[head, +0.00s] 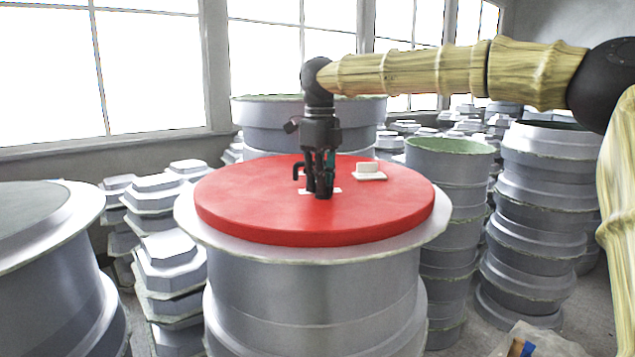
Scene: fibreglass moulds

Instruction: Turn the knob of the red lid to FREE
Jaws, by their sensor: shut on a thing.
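The red lid (250,210) is a thick round disc lying flat on a large grey mould (315,300). My gripper (319,192) points straight down over the lid's middle. Its fingers are shut on the knob, which they hide almost wholly. Parts of a pale plate show at both sides of the fingertips. No FREE marking can be read, and I cannot tell which way the knob points.
A white block on a pale plate (369,175) sits on the lid, right of my gripper. Stacked grey moulds (540,220) stand at the right, and a wide mould (45,250) stands at the left. Windows line the back.

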